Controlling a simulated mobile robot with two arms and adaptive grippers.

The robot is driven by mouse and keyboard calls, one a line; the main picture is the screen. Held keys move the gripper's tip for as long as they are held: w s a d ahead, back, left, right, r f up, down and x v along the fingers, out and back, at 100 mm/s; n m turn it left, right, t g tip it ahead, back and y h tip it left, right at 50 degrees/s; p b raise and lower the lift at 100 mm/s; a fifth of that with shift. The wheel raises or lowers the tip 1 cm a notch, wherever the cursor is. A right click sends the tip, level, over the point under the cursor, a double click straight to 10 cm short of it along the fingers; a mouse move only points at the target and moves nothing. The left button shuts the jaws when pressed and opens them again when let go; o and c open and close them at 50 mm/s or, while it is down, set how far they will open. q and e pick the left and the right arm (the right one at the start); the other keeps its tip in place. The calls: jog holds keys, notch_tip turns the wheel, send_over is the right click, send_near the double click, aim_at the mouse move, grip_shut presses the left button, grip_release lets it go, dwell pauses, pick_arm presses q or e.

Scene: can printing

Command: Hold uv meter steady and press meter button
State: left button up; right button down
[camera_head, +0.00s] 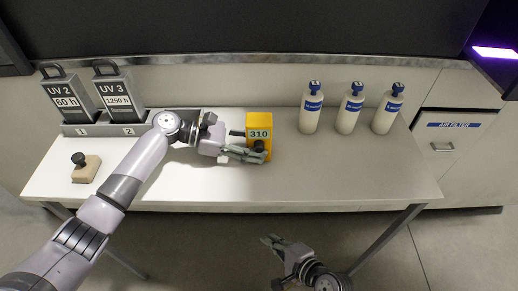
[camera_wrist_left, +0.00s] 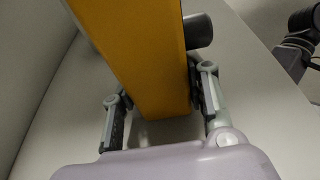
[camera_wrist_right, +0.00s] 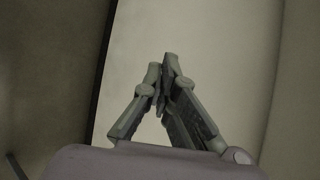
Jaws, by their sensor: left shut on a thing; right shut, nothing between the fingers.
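My left gripper (camera_head: 246,152) is shut on the meter. In the left wrist view the yellow body (camera_wrist_left: 145,60) stands between the fingers, and a grey cylinder (camera_wrist_left: 198,31) sticks out of its side. My right gripper (camera_head: 270,241) is shut and empty in front of the table, lower than the meter. Its fingertips (camera_wrist_right: 165,72) meet in the right wrist view.
A stamp-like block (camera_head: 86,170) lies in front. Several white bottles (camera_head: 311,112) stand at the back right. The table's front right (camera_head: 350,180) is clear.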

aim_at(259, 147)
jog(key=a+r+m+t+y, duration=0.2)
jog(key=a+r+t+y, duration=0.1)
jog(key=r, duration=2.2)
jog(key=shift+s+a+y, duration=0.2)
jog(key=shift+s+y, duration=0.1)
jog(key=shift+y, duration=0.5)
jog(key=shift+r, duration=0.1)
jog(key=shift+w, duration=4.45)
jog(key=shift+w, duration=0.4)
